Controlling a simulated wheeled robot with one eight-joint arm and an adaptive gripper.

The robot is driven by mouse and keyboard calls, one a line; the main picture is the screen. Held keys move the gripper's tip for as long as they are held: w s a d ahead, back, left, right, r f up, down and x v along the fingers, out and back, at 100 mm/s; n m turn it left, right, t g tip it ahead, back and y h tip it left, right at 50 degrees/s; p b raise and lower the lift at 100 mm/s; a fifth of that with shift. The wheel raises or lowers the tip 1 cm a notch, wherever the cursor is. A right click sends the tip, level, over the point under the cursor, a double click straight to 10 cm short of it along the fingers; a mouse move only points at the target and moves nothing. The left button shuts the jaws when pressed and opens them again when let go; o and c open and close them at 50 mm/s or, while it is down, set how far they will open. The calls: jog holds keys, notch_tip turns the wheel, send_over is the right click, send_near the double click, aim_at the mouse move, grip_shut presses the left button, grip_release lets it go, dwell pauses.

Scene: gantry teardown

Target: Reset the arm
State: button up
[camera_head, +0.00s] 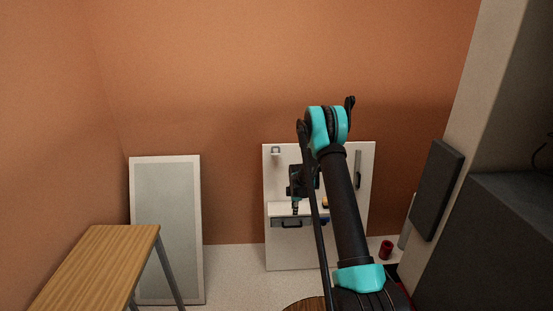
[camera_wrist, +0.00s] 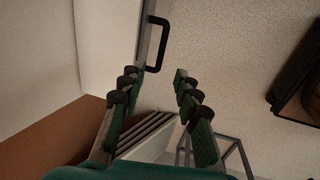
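My arm rises in the head view with black links and turquoise joints, bent at a high elbow. My gripper (camera_head: 296,208) hangs small in front of a white board against the back wall. In the wrist view my gripper (camera_wrist: 159,79) has its two green-and-black fingers apart, with nothing between them. A dark handle (camera_wrist: 157,43) on a pale edge shows just beyond the fingertips. Whether the fingers touch it cannot be told. My arm hides part of the board.
The white board (camera_head: 279,255) has a shelf and a dark handle. A framed panel (camera_head: 167,220) leans on the wall at left, behind a wooden table (camera_head: 95,262). A red can (camera_head: 386,248) is on the floor at right. A dark panel (camera_head: 437,190) stands near the right wall.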

jog(key=s+d+r+m+t, duration=0.15)
jog(key=s+r+m, duration=0.75)
jog(key=s+r, duration=1.15)
jog(key=s+d+r+m, duration=0.1)
jog(key=s+m, duration=0.3)
jog(key=s, duration=0.8)
jog(key=s+d+r+m, duration=0.1)
jog(key=s+m, duration=0.3)
jog(key=s, duration=0.9)
jog(key=shift+s+r+m, duration=0.25)
jog(key=shift+r+m, duration=0.05)
jog(key=shift+m, duration=0.1)
jog(key=shift+t, duration=0.25)
